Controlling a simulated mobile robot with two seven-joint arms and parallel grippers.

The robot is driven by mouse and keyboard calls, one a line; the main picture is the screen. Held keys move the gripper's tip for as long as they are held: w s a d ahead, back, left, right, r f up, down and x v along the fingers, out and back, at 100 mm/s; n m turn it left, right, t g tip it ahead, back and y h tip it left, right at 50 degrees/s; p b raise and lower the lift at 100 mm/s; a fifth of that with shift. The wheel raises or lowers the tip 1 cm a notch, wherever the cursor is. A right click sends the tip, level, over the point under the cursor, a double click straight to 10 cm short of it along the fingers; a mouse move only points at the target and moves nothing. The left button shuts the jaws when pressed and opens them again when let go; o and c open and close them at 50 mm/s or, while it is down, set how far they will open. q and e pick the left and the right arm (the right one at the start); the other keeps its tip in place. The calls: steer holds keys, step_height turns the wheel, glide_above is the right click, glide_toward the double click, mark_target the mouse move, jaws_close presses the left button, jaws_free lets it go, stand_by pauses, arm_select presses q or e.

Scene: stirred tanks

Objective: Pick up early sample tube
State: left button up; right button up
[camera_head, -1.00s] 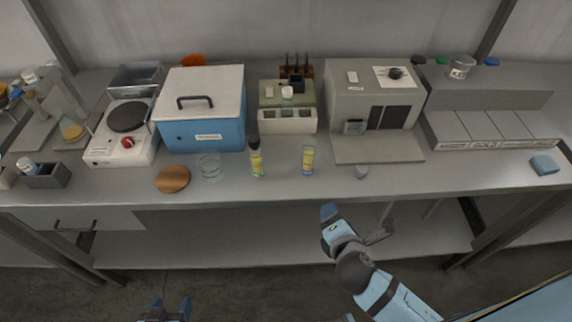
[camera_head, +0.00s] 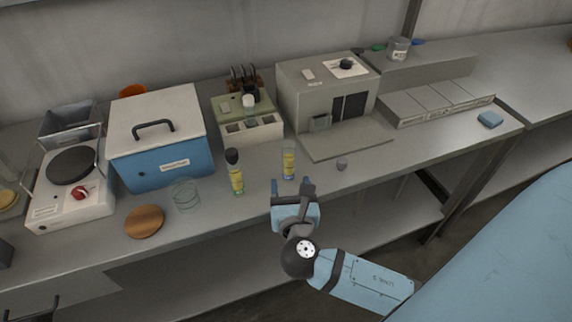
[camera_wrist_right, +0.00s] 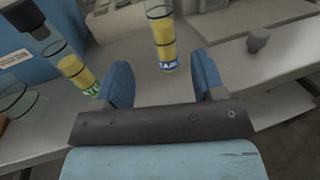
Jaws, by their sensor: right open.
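The early sample tube is a clear tube with yellow liquid and a blue label. It stands upright near the front edge of the bench in the head view (camera_head: 289,160) and in the right wrist view (camera_wrist_right: 163,42). My right gripper (camera_head: 291,188) is open just in front of the tube. In the right wrist view its two blue fingers (camera_wrist_right: 162,75) point toward the tube, which stands beyond the tips, roughly centred between them. Nothing is between the fingers. My left gripper is not in view.
A second tube with a black top and green label (camera_head: 236,178) stands to the left, near a glass beaker (camera_head: 186,194) and a wooden disc (camera_head: 145,221). A small grey knob-like piece (camera_head: 342,164) sits to the right. A blue box (camera_head: 165,160) and a grey machine (camera_head: 325,100) stand behind.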

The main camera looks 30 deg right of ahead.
mark_target(288, 165)
steer(key=x, duration=0.5)
steer(key=shift+d, duration=0.1)
steer(key=x, duration=0.5)
steer(key=shift+d+f, duration=0.15)
steer(key=shift+s, duration=0.1)
steer(key=c, duration=1)
arm_select(q)
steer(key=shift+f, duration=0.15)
steer(key=p, duration=0.1)
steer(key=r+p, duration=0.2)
steer(key=p, duration=0.1)
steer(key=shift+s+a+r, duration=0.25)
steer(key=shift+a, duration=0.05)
arm_select(e)
step_height(288, 165, up, 20)
steer(key=shift+r, duration=0.1)
